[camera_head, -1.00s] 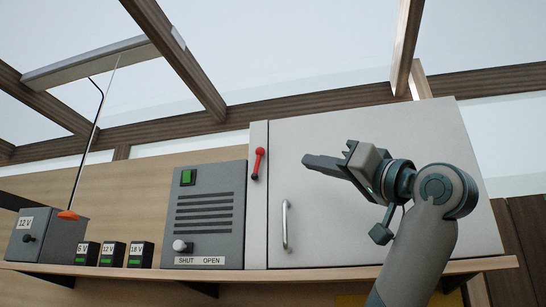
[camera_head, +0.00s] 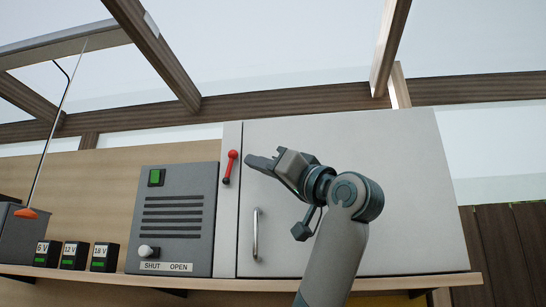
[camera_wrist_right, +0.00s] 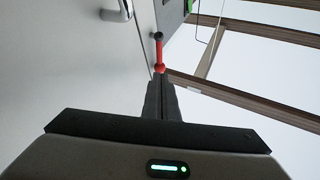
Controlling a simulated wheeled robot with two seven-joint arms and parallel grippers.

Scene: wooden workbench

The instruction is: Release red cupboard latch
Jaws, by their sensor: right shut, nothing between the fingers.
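The red latch (camera_head: 231,164) is a small lever with a red knob at its upper end and a dark lower end. It sits on the narrow strip left of the white cupboard door (camera_head: 390,190). The latch also shows in the right wrist view (camera_wrist_right: 160,55), just beyond my fingertips. My right gripper (camera_head: 250,161) is shut and empty, its tips pointing left at the latch's red end. In the wrist view the tips (camera_wrist_right: 161,76) lie close to the red knob; I cannot tell if they touch. The door looks closed. My left gripper is not in view.
A vertical metal handle (camera_head: 255,234) juts from the door. Several small voltage blocks (camera_head: 74,255) stand on the shelf (camera_head: 400,283).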

